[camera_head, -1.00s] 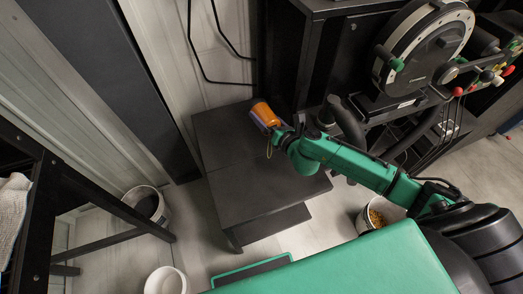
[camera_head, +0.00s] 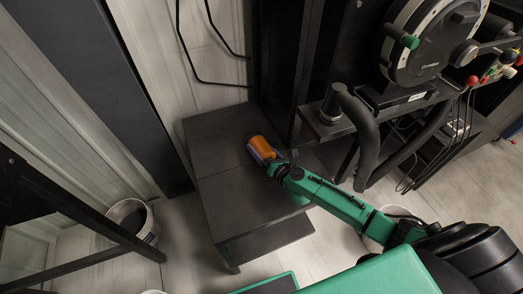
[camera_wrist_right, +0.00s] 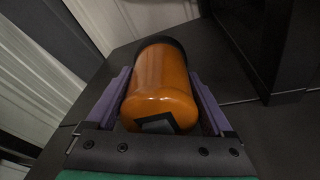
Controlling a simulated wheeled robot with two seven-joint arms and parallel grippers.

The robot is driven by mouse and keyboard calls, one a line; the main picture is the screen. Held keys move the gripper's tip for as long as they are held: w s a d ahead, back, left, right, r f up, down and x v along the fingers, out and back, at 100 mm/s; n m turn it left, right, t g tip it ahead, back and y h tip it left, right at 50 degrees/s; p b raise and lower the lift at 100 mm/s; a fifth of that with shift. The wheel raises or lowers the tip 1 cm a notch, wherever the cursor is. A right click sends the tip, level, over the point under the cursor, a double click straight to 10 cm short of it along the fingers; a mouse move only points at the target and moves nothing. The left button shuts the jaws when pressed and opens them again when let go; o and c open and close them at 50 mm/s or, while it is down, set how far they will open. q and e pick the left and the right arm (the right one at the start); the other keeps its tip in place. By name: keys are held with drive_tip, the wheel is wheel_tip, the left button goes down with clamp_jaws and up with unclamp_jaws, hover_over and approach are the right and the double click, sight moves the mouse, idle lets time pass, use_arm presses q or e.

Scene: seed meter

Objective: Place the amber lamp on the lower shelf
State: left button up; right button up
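The amber lamp (camera_head: 262,149) is an orange cylinder with a dark end. It is at the end of my right arm, over the dark stepped shelf unit (camera_head: 215,150). In the right wrist view the lamp (camera_wrist_right: 160,85) lies between the two purple fingers of my right gripper (camera_wrist_right: 163,105), one finger along each side, so the gripper looks shut on it. The lamp's dark end points away from the gripper. I cannot tell whether the lamp touches the surface below. A lower dark surface (camera_head: 270,238) shows under the unit's front. My left gripper is not in view.
A machine with a round dark face (camera_head: 435,45) and a thick black hose (camera_head: 365,135) stands to the right. A white bucket (camera_head: 132,218) is on the floor at left. A dark upright post (camera_head: 275,60) rises just behind the lamp.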

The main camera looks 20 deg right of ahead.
drive_tip(key=shift+o, duration=0.8)
drive_tip(key=shift+r, duration=0.2)
drive_tip(key=shift+s+d+f, duration=0.1)
drive_tip(key=shift+s, duration=0.25)
drive_tip(key=v, duration=1)
drive_tip(key=shift+s, duration=0.4)
drive_tip(key=shift+s+d+r, duration=0.15)
drive_tip(key=shift+s+r, duration=0.1)
drive_tip(key=shift+r, duration=0.05)
drive_tip(key=shift+f, duration=0.1)
